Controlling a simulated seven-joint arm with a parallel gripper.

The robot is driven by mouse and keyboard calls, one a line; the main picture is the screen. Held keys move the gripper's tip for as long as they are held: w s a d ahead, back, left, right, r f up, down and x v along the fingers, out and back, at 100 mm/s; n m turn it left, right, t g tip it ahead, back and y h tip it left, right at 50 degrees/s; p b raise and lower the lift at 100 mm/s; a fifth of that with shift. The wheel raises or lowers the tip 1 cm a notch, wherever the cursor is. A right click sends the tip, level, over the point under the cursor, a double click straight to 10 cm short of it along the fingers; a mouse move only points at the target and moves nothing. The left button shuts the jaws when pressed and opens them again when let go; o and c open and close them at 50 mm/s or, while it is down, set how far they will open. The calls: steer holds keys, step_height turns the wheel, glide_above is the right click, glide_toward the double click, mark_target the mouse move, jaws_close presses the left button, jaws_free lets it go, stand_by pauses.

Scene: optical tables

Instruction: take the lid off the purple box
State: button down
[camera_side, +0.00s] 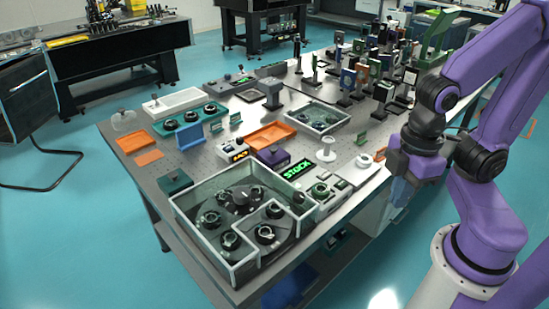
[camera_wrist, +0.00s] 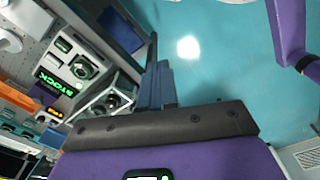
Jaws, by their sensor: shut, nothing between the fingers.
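The purple box (camera_side: 272,157) is a small dark block on the optical table, left of the lit green STOCK sign. Its top looks dark; I cannot make out where the lid meets the box. In the wrist view a small purple patch (camera_wrist: 43,93) shows beside the STOCK sign at the left, partly cut off by other items. My gripper (camera_side: 398,192) hangs off the table's right edge, pointing down, well to the right of the box and apart from it. In the wrist view my gripper's fingers (camera_wrist: 160,82) are together and empty, over the floor.
The STOCK sign (camera_side: 297,170) stands right of the box, and an orange tray (camera_side: 270,136) lies behind it. A clear-walled enclosure (camera_side: 213,255) with round dark parts fills the front corner. A white spool-shaped piece (camera_side: 327,150) stands between box and gripper. Many optic mounts crowd the back.

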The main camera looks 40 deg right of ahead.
stand_by(0.3)
jaws_free()
steer(key=w+a+r+m, duration=0.1)
steer(key=w+a+m, duration=0.1)
steer(key=w+m, duration=0.3)
steer(key=w+a+r+m, duration=0.2)
steer(key=w+a, duration=0.1)
steer(key=w, duration=0.3)
steer(key=m, duration=2.4)
glide_above(273, 151)
steer(key=w+d, duration=0.1)
steer(key=d, duration=0.2)
step_height(273, 151, down, 2)
steer(key=f, duration=1.7)
steer(key=shift+a, duration=0.2)
